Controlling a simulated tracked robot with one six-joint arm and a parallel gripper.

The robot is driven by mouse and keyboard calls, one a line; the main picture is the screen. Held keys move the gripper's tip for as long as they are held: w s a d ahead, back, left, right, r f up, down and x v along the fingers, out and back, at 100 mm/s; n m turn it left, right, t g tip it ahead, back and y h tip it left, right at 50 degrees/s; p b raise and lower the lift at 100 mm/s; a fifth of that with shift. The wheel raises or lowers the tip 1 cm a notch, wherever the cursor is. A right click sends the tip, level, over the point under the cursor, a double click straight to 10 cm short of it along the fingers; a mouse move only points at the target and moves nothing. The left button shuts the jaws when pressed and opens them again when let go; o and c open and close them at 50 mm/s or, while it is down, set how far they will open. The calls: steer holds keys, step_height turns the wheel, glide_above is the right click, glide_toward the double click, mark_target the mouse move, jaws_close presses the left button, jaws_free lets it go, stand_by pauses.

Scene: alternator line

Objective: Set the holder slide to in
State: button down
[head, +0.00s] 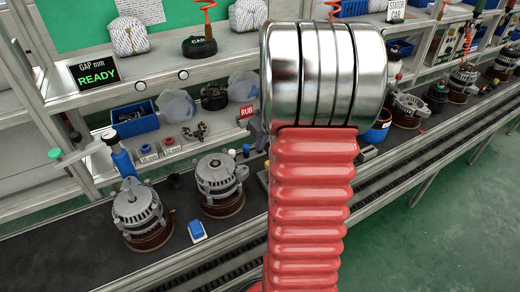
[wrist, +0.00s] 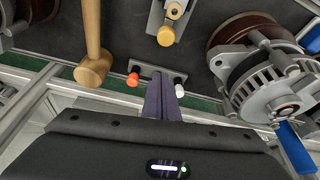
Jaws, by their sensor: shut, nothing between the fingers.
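In the wrist view, my gripper (wrist: 160,76) has its two dark purple fingers together, with nothing visible between them. Its fingertips are over or against a small grey plate (wrist: 145,68), with an orange knob (wrist: 132,79) to the left and a white knob (wrist: 179,90) to the right. Beyond the plate is a grey block with a yellow knob-like part (wrist: 166,36) and a brass-coloured end (wrist: 174,10). I cannot tell for sure which part is the holder slide or which way it is set. In the head view, my red arm hides this area and my gripper.
A wooden mallet (wrist: 93,70) is left of my fingers, and an alternator (wrist: 262,85) stands close on the right. In the head view, two alternators (head: 138,207) (head: 217,178) and a blue switch (head: 197,230) are on the dark bench. A display (head: 95,73) reads READY.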

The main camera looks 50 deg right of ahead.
steer(key=v, duration=0.6)
steer(key=shift+r, duration=0.25)
steer(key=shift+m, duration=0.3)
steer(key=s+a+r, duration=0.2)
steer(key=s+a, duration=0.1)
steer(key=a, duration=0.9)
steer(key=s+a+r+n+t, duration=0.1)
steer(key=s+a+r, duration=0.2)
steer(key=a, duration=0.9)
steer(key=s+a+r+n, duration=0.1)
steer(key=s+a, duration=0.4)
steer(key=a, duration=0.7)
steer(key=shift+s+r+t+y, duration=0.2)
steer(key=shift+r+t+y, duration=0.1)
steer(key=shift+r, duration=0.55)
